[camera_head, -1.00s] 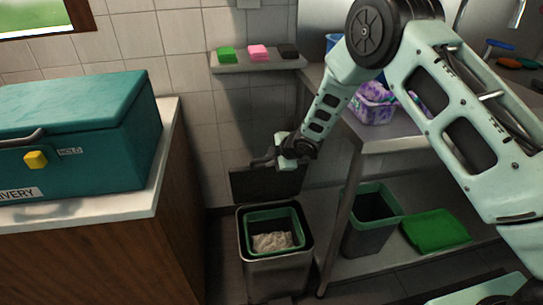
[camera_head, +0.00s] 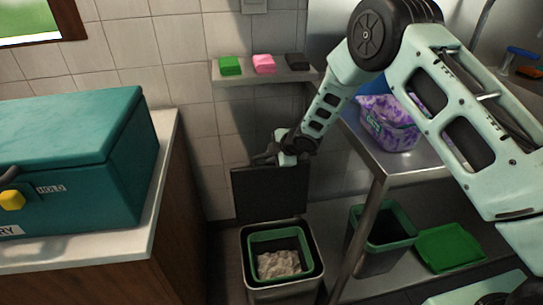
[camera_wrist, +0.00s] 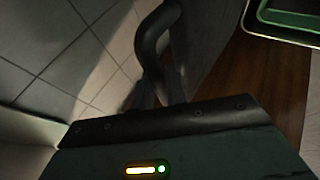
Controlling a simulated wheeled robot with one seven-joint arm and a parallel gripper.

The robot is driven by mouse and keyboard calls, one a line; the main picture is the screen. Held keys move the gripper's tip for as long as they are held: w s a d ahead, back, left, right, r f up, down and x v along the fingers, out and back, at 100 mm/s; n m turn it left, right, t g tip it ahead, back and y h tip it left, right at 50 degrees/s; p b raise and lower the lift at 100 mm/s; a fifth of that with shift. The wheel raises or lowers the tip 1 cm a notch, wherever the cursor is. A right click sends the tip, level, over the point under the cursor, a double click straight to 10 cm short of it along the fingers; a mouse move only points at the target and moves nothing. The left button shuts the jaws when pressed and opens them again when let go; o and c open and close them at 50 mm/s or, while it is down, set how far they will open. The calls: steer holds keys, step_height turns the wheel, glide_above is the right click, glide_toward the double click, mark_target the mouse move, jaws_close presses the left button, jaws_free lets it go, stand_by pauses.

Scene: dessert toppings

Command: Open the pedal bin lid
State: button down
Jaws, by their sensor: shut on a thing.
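The pedal bin (camera_head: 284,294) stands on the floor below the wall shelf. Its dark lid (camera_head: 268,195) stands up at the back, about upright, and the bin is open. Inside is a green-rimmed liner (camera_head: 252,262) holding pale crumpled stuff. My gripper (camera_head: 262,159) is at the lid's top edge, shut on the lid; its exact hold is small and dark in the head view. In the wrist view a dark curved finger or handle (camera_wrist: 152,45) lies against the dark lid (camera_wrist: 205,35), and the green rim (camera_wrist: 262,14) shows at top right.
A teal box (camera_head: 75,140) sits on the counter at left. A wall shelf (camera_head: 265,76) holds coloured blocks.

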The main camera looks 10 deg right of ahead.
steer(key=c, duration=1.5)
jaws_free()
steer(key=shift+o, duration=0.5)
steer(key=shift+s, duration=0.1)
steer(key=shift+s+f, duration=0.1)
steer(key=shift+f, duration=0.1)
steer(key=v, duration=0.8)
steer(key=shift+w+r, duration=0.25)
steer(key=shift+w, duration=0.1)
